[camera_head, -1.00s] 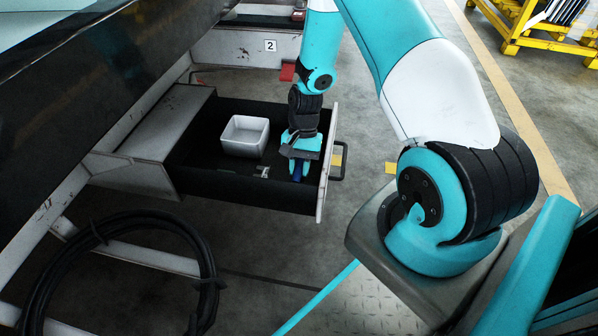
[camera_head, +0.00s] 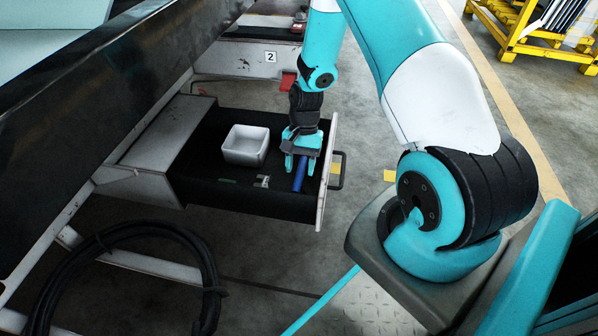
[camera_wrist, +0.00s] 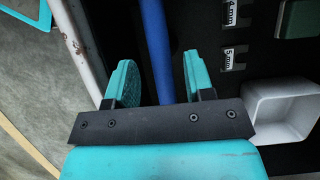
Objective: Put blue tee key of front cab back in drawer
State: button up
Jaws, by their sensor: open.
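The blue tee key (camera_head: 300,174) lies in the open drawer (camera_head: 230,197), near the drawer's front panel. In the wrist view the blue bar of the key (camera_wrist: 156,50) runs between the two teal fingers. My gripper (camera_head: 300,165) is inside the drawer above the key, with its fingers apart on either side of the key and clear of it. It also shows in the wrist view (camera_wrist: 158,80). Part of the key is hidden behind my gripper.
A white box (camera_head: 246,145) stands in the drawer to the left of my gripper. A small metal piece (camera_head: 262,182) lies between them. Slots labelled 4mm and 5mm (camera_wrist: 229,55) show in the wrist view. A black hose coil (camera_head: 120,225) hangs at the lower left.

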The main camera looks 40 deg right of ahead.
jog(key=p+v, duration=0.3)
jog(key=v, duration=0.5)
jog(key=shift+r+p, duration=0.1)
jog(key=shift+p, duration=0.2)
jog(key=s+a+r+n+t, duration=0.15)
jog(key=a+r+n, duration=0.25)
jog(key=a+r, duration=0.5)
jog(key=s+a+r+n, duration=0.2)
jog(key=a+r+n, duration=0.35)
jog(key=r, duration=0.45)
jog(key=s+a+r+n, duration=0.4)
jog(key=s+a+r, duration=0.1)
jog(key=s, duration=0.3)
jog(key=s+a+r+n+t, duration=0.1)
jog(key=s+a+r+n, duration=0.3)
jog(key=s, duration=0.3)
jog(key=shift+s+a+r, duration=0.35)
jog(key=shift+a+r, duration=0.1)
jog(key=shift+a, duration=0.15)
jog(key=shift+t, duration=0.25)
